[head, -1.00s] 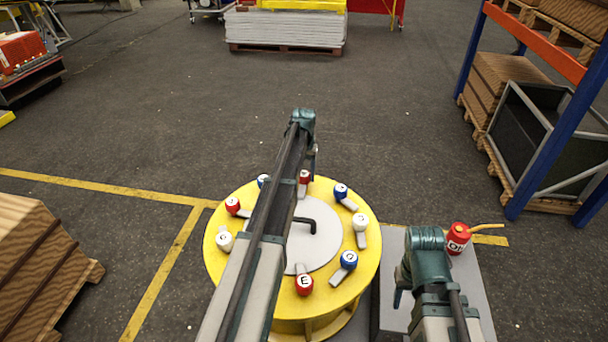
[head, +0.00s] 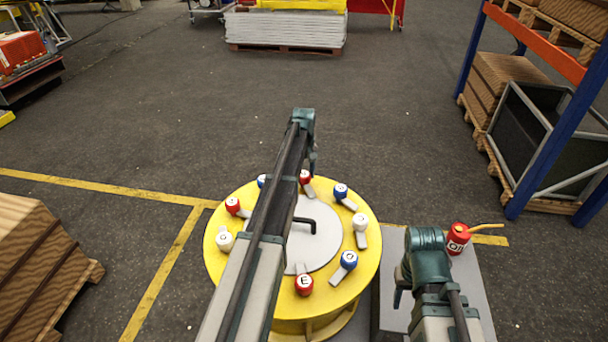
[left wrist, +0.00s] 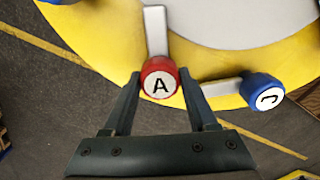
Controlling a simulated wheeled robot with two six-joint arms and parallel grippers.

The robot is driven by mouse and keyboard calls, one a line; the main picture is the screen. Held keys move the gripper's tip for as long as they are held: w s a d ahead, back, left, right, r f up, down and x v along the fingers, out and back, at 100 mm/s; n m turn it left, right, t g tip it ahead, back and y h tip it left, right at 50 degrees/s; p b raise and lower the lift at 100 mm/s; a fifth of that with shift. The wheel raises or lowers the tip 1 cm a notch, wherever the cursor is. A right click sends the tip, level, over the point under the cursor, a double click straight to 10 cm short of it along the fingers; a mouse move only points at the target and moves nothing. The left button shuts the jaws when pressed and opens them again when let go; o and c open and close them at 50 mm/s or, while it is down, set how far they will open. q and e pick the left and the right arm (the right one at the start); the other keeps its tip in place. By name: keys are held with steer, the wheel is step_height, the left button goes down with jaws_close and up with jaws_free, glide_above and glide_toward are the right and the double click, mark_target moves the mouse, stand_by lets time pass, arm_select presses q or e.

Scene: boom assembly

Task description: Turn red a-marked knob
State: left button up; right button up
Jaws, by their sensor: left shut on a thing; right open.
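The red knob marked A (left wrist: 160,80) sits near the rim of the round yellow table (left wrist: 235,66) in the left wrist view, its grey lever (left wrist: 155,30) pointing inward. My left gripper (left wrist: 160,76) is shut on this knob, one finger on each side. In the head view the red knob (head: 305,177) is at the far side of the yellow table (head: 230,275), partly hidden by my left gripper (head: 312,168). My right gripper (head: 399,296) is open and empty over the grey stand right of the yellow table.
Other knobs ring the table: a blue one (head: 341,190), a white one (head: 360,222), a red one marked E (head: 304,284) and more. A black bent handle (head: 306,222) stands in the middle. A red can (head: 458,238) stands on the grey stand (head: 466,290).

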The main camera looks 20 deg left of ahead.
mark_target(304, 174)
arm_select(q)
steer(key=n, duration=0.5)
steer(key=shift+n, duration=0.3)
steer(key=n, duration=0.5)
steer(key=shift+n, duration=0.5)
steer(key=o, duration=1.4)
steer(key=shift+c, duration=0.2)
step_height(304, 174, up, 14)
steer(key=p, duration=1.3)
steer(key=shift+p, duration=0.4)
